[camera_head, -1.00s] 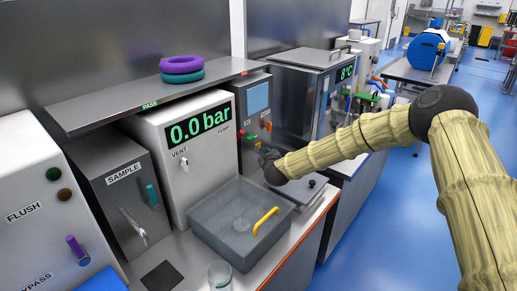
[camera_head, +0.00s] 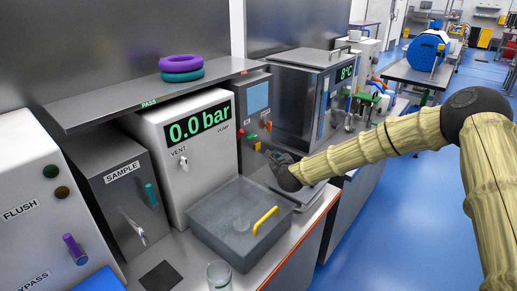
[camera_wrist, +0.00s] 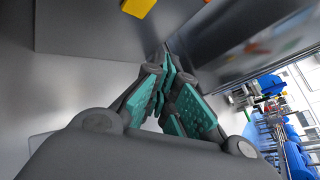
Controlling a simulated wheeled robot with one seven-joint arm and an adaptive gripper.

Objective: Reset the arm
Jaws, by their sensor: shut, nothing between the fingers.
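My gripper (camera_head: 279,157) is at the end of my beige-sleeved arm, in front of the grey control box with the blue screen (camera_head: 258,98). In the wrist view its teal-padded fingers (camera_wrist: 170,78) meet at the tips. They are shut with nothing between them. In the head view the fingers are small and dark, and partly hidden by the wrist.
A grey tub (camera_head: 215,218) with a yellow handle stands on the bench below and left of my gripper. The white "0.0 bar" machine (camera_head: 205,170) is behind it. A steel "8°C" cabinet (camera_head: 295,105) stands beyond. Purple and teal rings (camera_head: 181,63) lie on the shelf.

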